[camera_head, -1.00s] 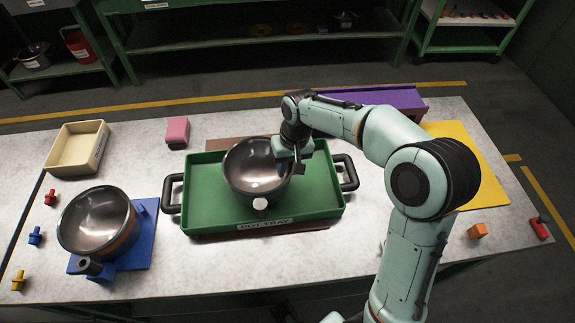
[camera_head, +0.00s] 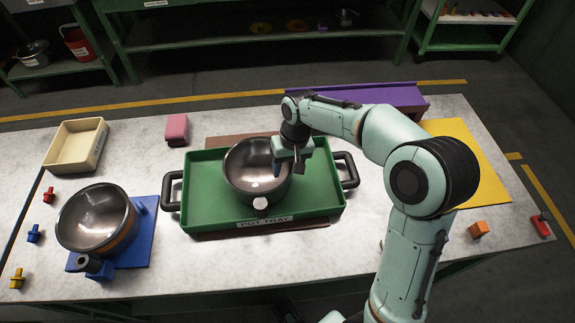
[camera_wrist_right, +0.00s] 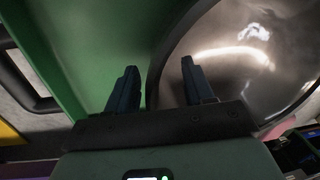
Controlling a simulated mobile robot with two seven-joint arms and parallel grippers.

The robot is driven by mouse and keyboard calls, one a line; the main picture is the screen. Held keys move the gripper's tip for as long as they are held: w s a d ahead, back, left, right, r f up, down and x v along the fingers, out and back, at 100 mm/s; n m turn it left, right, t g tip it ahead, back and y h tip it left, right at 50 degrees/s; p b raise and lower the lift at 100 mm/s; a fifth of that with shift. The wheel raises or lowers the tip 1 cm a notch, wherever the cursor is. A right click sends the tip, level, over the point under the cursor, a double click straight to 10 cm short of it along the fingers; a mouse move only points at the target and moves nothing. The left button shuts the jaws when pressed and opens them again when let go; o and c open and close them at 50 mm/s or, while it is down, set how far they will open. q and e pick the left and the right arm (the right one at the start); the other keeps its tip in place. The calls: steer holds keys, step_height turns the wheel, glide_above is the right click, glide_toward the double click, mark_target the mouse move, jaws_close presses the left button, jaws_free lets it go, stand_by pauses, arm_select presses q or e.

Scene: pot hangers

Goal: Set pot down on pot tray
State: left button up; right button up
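The pot (camera_head: 258,172), a dark metal bowl with a pale knob at its front, sits upright in the green pot tray (camera_head: 205,207). The tray has black handles and a label on its front. My right gripper (camera_head: 289,168) is at the pot's right rim. In the right wrist view, my right gripper (camera_wrist_right: 160,88) has its fingers apart, and the pot's rim (camera_wrist_right: 235,55) passes between them without visible squeezing. One finger is over the inside of the pot, the other is outside over the green tray floor. My left gripper is not in view.
A second pot (camera_head: 95,218) stands on a blue stand (camera_head: 142,248) at the left. A beige bin (camera_head: 75,147), a pink block (camera_head: 177,129), a purple shelf (camera_head: 375,96), a yellow mat (camera_head: 470,165) and an orange block (camera_head: 478,229) are around the tray. Small coloured pegs line the left edge.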

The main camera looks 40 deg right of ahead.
steer(key=shift+f, duration=0.1)
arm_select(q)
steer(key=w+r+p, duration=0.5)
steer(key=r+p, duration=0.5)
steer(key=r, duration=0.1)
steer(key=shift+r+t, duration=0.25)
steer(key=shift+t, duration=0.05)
arm_select(e)
step_height(320, 180, up, 23)
steer(key=d, duration=0.1)
steer(key=shift+s+d+r, duration=0.2)
steer(key=shift+s+d, duration=0.1)
steer(key=shift+d, duration=0.05)
steer(key=shift+s, duration=0.15)
